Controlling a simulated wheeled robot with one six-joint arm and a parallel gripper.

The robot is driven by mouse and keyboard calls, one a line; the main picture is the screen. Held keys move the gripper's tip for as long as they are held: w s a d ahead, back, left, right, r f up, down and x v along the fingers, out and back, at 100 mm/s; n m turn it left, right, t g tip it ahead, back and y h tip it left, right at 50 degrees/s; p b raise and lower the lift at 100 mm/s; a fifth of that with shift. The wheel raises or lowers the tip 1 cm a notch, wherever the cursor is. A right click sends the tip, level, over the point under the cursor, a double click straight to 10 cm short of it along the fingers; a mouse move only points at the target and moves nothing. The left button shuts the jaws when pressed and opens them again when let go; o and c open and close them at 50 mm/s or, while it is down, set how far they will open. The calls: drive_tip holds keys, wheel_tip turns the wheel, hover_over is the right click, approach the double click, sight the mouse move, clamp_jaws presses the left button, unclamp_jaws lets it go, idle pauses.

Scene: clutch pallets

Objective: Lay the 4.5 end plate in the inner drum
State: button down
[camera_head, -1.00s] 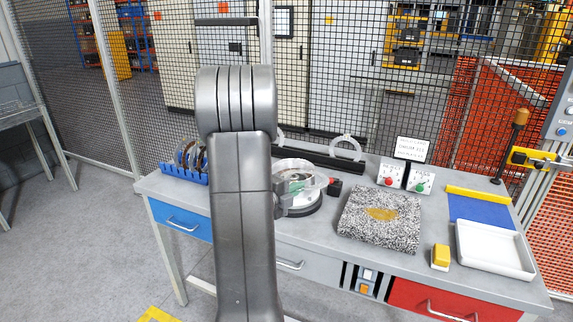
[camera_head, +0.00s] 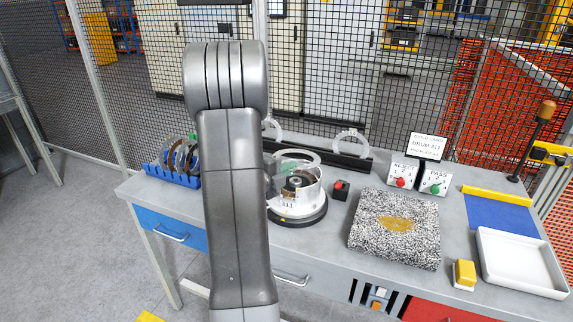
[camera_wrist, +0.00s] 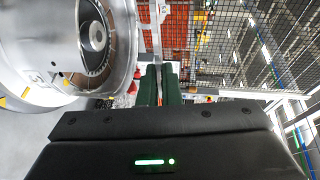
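The clear-walled drum (camera_head: 308,193), marked 311, stands on a dark round base left of the bench's middle. A pale ring shows at its top. In the wrist view the drum (camera_wrist: 122,60) is large at upper left, with a dark toothed ring and a hub inside. My gripper (camera_wrist: 160,72) has its green fingers close together beside the drum, a narrow orange-brown strip between them. I cannot tell if that strip is a held part or background. In the head view my arm hides most of the gripper. I cannot single out the 4.5 end plate.
Pale rings (camera_head: 350,142) stand at a dark rail behind the drum. A blue rack (camera_head: 180,178) holds several plates at left. A red-button box (camera_head: 340,190), speckled block (camera_head: 395,228), card (camera_head: 427,147), yellow block (camera_head: 464,273) and white tray (camera_head: 522,260) lie rightward.

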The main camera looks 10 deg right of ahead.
sight(288, 197)
drive_tip(key=shift+s+f+b, duration=0.2)
drive_tip(key=shift+f+b, duration=2.65)
drive_tip(key=shift+f, duration=0.85)
drive_tip(key=c, duration=1.4)
unclamp_jaws()
drive_tip(key=shift+f, duration=0.25)
